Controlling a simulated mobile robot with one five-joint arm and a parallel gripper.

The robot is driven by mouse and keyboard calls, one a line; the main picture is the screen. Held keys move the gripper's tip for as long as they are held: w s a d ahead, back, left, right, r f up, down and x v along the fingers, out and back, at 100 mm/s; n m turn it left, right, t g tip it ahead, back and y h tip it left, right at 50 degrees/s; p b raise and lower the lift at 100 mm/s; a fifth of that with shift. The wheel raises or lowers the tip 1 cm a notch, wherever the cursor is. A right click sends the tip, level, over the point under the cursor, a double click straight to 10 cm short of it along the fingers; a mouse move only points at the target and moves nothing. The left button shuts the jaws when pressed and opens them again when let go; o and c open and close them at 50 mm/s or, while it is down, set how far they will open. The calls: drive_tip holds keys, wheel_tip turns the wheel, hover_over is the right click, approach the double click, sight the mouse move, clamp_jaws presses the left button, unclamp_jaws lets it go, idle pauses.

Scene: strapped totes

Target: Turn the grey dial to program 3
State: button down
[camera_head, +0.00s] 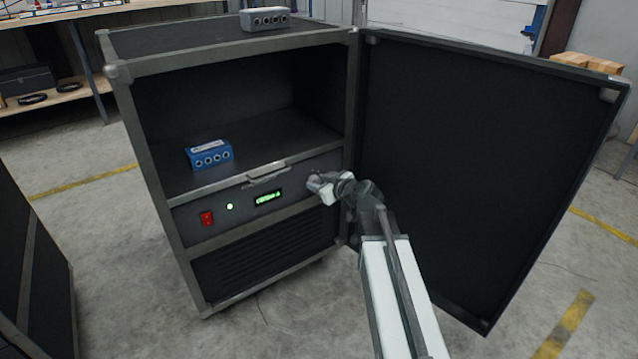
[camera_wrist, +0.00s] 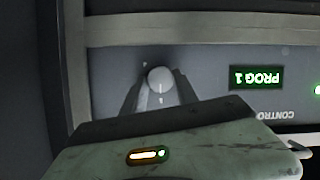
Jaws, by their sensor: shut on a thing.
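The grey dial (camera_wrist: 160,77) is a round knob on the control panel, seen in the wrist view with a small pale mark below it. My gripper (camera_wrist: 158,92) has one finger on each side of the dial and is shut on it. In the head view my gripper (camera_head: 317,184) reaches the right end of the panel and hides the dial. The green display (camera_wrist: 257,77) appears upside down in the wrist view and reads PROG 1. In the head view the display (camera_head: 268,198) is lit, but its text is too small to read.
The open door (camera_head: 470,170) stands right of my arm.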

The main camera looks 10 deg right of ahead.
drive_tip(key=shift+w+d+f+m+g+y+b, duration=0.1)
drive_tip(key=shift+m+g+y+b, duration=0.15)
drive_tip(key=shift+m+y, duration=0.4)
drive_tip(key=shift+d+f+m+g+y+b, duration=0.1)
drive_tip(key=shift+m+g+y+b, duration=0.1)
drive_tip(key=shift+m+y, duration=0.45)
drive_tip(key=m+y+b, duration=0.1)
drive_tip(key=m, duration=0.1)
drive_tip(key=m+b, duration=0.1)
drive_tip(key=shift+d+f+m+y, duration=0.15)
drive_tip(key=shift+f+m+y, duration=0.05)
drive_tip(key=shift+m+y, duration=0.2)
drive_tip(key=shift+f+m+t+y+b, duration=0.1)
drive_tip(key=shift+m+t+y+b, duration=0.15)
drive_tip(key=shift+m+y+b, duration=1)
drive_tip(key=shift+m+t+y+b, duration=0.2)
drive_tip(key=shift+m+y+b, duration=0.15)
drive_tip(key=shift+m+b, duration=1.7)
drive_tip(key=c, duration=1.2)
unclamp_jaws()
drive_tip(key=shift+c, duration=0.2)
